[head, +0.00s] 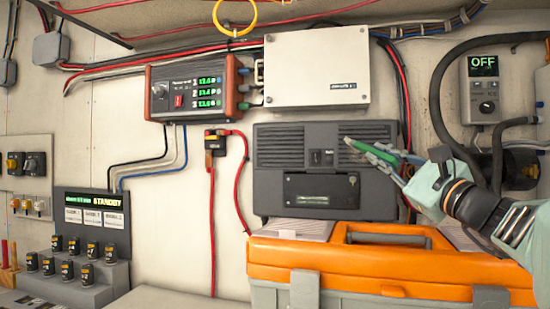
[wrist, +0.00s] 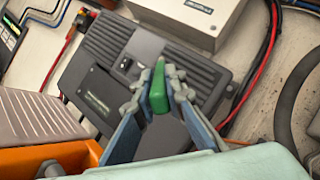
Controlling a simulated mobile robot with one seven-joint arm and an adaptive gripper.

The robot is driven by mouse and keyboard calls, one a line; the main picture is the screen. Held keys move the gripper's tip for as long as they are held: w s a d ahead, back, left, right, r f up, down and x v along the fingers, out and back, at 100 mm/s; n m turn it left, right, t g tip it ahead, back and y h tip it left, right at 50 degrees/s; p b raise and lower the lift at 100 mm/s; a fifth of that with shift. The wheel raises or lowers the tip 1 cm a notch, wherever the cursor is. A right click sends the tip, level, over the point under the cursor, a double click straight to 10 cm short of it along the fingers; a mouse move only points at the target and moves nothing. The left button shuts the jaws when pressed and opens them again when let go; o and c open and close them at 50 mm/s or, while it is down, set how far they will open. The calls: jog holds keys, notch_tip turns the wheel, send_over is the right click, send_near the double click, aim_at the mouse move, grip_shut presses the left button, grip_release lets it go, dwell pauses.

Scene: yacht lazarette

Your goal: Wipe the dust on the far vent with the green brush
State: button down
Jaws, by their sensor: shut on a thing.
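My gripper (head: 383,153) is shut on the green brush (head: 384,156), in front of the right side of a dark grey wall unit. In the wrist view the green brush (wrist: 158,92) sits between the fingertips (wrist: 158,84); its bristles are not clearly seen. The unit has two ribbed vents, a left one (head: 280,147) and a right one (head: 366,131). The gripper and brush overlap the right vent in the head view; I cannot tell whether they touch it. Which vent is the far one is unclear, and I cannot make out dust on either.
An orange and grey case (head: 340,262) with a raised handle stands below the unit. A white box (head: 318,68) and a red-ended display unit (head: 194,88) are above. A red cable (head: 241,170) runs at left; a thick black hose (head: 445,85) is at right.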

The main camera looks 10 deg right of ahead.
jog(key=shift+s+a+r+b, duration=0.1)
jog(key=shift+s+a+b, duration=0.25)
jog(key=shift+s, duration=0.55)
jog(key=shift+s+a+r+b, duration=0.15)
jog(key=shift+s+a, duration=0.25)
jog(key=shift+s, duration=0.45)
jog(key=shift+s+a+f+b, duration=0.1)
jog(key=shift+s+a+b, duration=0.25)
jog(key=shift+s, duration=0.55)
jog(key=shift+r, duration=0.1)
jog(key=s, duration=0.1)
jog(key=s+a+b, duration=0.1)
jog(key=shift+s+a, duration=0.1)
jog(key=shift+s, duration=0.25)
jog(key=shift+w+f, duration=0.1)
jog(key=shift+f, duration=0.1)
